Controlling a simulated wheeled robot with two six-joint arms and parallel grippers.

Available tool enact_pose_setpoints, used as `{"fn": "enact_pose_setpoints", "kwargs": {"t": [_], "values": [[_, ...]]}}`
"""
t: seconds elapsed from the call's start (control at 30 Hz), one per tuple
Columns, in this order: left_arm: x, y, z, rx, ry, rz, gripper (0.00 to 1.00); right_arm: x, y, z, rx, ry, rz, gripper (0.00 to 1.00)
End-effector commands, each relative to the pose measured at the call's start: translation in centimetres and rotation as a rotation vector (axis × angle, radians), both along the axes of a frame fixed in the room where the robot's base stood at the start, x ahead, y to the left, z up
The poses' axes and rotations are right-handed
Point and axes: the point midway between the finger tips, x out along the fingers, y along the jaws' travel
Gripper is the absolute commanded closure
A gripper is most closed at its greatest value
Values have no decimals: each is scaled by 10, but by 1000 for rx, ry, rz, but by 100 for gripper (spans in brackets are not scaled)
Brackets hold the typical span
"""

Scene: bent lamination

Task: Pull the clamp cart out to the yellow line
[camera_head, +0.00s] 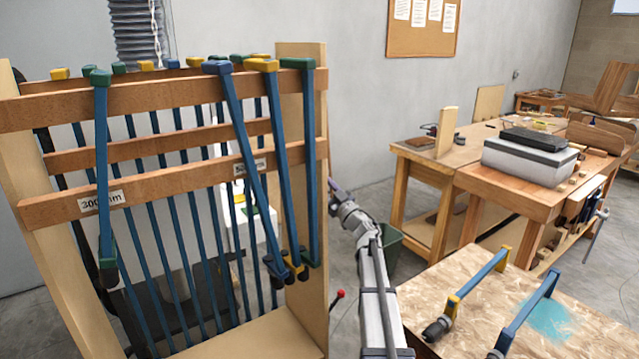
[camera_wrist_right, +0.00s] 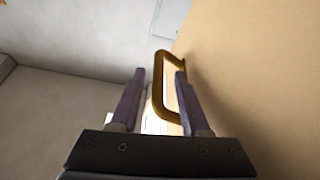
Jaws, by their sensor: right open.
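The clamp cart (camera_head: 300,160) is a wooden rack hung with several blue bar clamps, at the left of the head view. In the right wrist view, a brass-coloured loop handle (camera_wrist_right: 158,85) stands out from a pale wooden panel (camera_wrist_right: 260,70). My right gripper (camera_head: 335,187) is beside the cart's right post. Its two fingers (camera_wrist_right: 158,72) are open, with the handle showing between them, nearer the right finger. I cannot tell whether either finger touches it. My left gripper is not in view. No yellow line shows on the visible floor.
A particleboard table (camera_head: 500,310) with two clamps stands at the lower right. Wooden workbenches (camera_head: 530,190), one with a grey case, stand behind it. A dark green bin (camera_head: 390,245) is beside my right arm. Some grey floor shows between the arm and the benches.

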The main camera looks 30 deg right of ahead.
Motion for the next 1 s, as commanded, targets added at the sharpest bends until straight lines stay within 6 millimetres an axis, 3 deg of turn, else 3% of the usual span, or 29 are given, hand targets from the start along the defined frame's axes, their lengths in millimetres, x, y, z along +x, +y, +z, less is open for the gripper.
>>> {"fn": "enact_pose_setpoints", "kwargs": {"t": [0.5,1.0], "values": [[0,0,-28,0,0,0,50,-66,-8,-28,1,0,-2,54],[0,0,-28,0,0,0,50,-68,-10,-28,0,0,-1,54]]}}
